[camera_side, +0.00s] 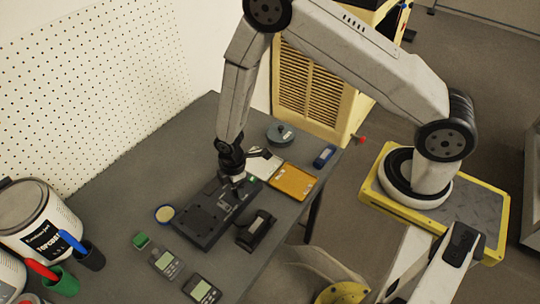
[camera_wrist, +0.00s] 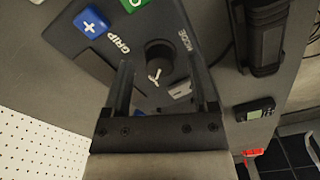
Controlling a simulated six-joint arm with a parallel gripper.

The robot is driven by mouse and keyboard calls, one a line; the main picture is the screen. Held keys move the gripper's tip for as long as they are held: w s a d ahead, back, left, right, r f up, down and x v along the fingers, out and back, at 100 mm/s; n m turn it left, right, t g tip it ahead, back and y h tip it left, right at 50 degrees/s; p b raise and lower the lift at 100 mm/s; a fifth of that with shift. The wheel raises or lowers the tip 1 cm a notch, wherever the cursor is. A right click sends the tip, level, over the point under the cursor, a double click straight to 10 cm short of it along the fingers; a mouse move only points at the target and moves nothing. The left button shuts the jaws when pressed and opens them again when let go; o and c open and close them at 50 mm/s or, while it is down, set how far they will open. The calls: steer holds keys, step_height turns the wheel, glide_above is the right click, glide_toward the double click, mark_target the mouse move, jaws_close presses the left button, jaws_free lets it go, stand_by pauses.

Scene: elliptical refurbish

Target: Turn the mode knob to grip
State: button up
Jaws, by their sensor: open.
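The mode knob (camera_wrist: 158,55) is a dark round knob on the dark device panel (camera_wrist: 70,50). My gripper (camera_wrist: 161,68) is open, with one finger on each side of the knob; contact is not clear. In the side view the dark device (camera_side: 208,214) lies on the table, and my gripper (camera_side: 238,178) is over its far end, hiding the knob.
Meters (camera_side: 165,263) and cups (camera_side: 64,283) are at the front left.

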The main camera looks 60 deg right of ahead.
steer(key=shift+f, duration=0.2)
jaws_close()
